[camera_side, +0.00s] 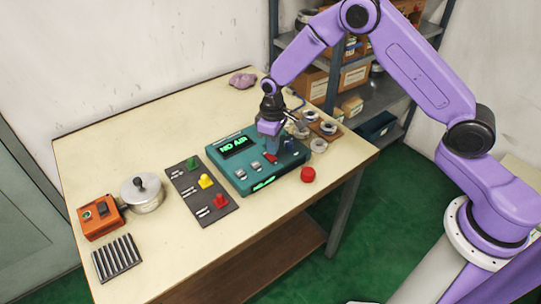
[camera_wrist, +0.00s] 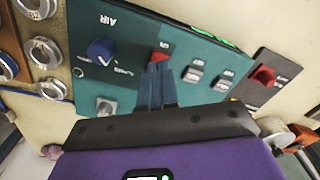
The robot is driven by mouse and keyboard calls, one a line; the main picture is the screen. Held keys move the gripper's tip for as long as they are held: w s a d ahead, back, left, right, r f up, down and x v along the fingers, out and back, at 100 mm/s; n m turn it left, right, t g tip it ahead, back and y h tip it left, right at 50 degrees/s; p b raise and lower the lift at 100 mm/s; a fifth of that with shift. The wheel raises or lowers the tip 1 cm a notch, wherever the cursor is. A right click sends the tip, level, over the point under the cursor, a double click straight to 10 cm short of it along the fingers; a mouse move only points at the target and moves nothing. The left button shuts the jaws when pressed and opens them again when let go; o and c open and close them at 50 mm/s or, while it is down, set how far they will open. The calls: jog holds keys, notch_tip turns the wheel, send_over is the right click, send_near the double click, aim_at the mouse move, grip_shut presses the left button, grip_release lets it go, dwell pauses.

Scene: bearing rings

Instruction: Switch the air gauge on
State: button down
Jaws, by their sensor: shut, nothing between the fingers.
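The air gauge is a teal box (camera_side: 228,166) on the table, with a dark display (camera_side: 235,146) reading "NO AIR" in lit green letters. A second green readout (camera_side: 264,184) glows on its front edge. Its top carries a red switch (camera_side: 271,158), a blue knob (camera_side: 289,145) and two grey switches. In the wrist view the blue knob (camera_wrist: 101,50) sits beside the word "AIR". My gripper (camera_side: 272,150) is shut and empty, pointing down over the box. In the wrist view its fingertips (camera_wrist: 158,66) are at the red switch (camera_wrist: 159,56) and partly hide it; contact is unclear.
A dark mat (camera_side: 190,200) with green, yellow and red pieces lies left of the gauge. Further left are a lidded metal pot (camera_side: 143,196), an orange box (camera_side: 99,217) and several rods (camera_side: 117,258). A red round piece (camera_side: 308,174) and metal rings (camera_side: 328,128) lie right.

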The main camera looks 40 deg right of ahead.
aim_at(273, 160)
jog(key=shift+r, duration=2.3)
jog(key=s+a+r+n, duration=0.1)
jog(key=s+r+n, duration=0.1)
jog(key=s+r, duration=0.55)
jog(key=s+a+r+n, duration=0.1)
jog(key=s+r, duration=0.3)
jog(key=s, duration=0.7)
jog(key=s+d+r+n, duration=0.1)
jog(key=s+d, duration=0.3)
jog(key=s, duration=0.5)
jog(key=s+d+r+n, duration=0.2)
jog(key=s+d, duration=0.2)
jog(key=s, duration=0.4)
jog(key=shift+s+n, duration=0.3)
jog(key=shift+s, duration=0.05)
jog(key=c, duration=1.8)
grip_release()
jog(key=shift+d, duration=0.1)
